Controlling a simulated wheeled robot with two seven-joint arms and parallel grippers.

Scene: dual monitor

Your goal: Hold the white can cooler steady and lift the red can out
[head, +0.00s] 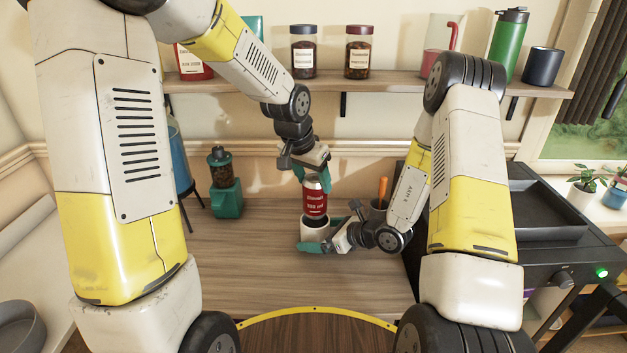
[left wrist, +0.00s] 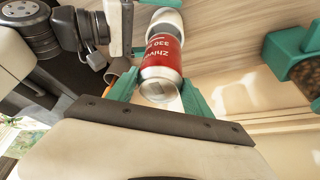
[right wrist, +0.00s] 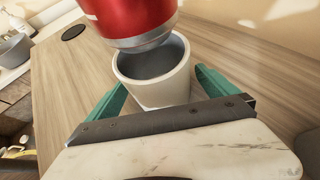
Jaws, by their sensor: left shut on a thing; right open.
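The red can (head: 315,200) is upright just above the white can cooler (head: 314,237) on the wooden counter. My left gripper (head: 314,180) is shut on the can's upper part; its teal fingers flank the can in the left wrist view (left wrist: 160,90). In the right wrist view the can's silver bottom (right wrist: 140,42) hangs over the cooler's rim, and the grey inside of the cooler (right wrist: 152,75) shows empty. My right gripper (head: 328,238) is open, with its teal fingers on either side of the cooler; contact cannot be told.
A teal grinder (head: 226,190) stands on the counter to the left. A dark cup with an orange-handled tool (head: 381,193) is close behind my right gripper. A shelf (head: 400,87) with jars runs above, and a black grill-like unit (head: 560,250) stands at right.

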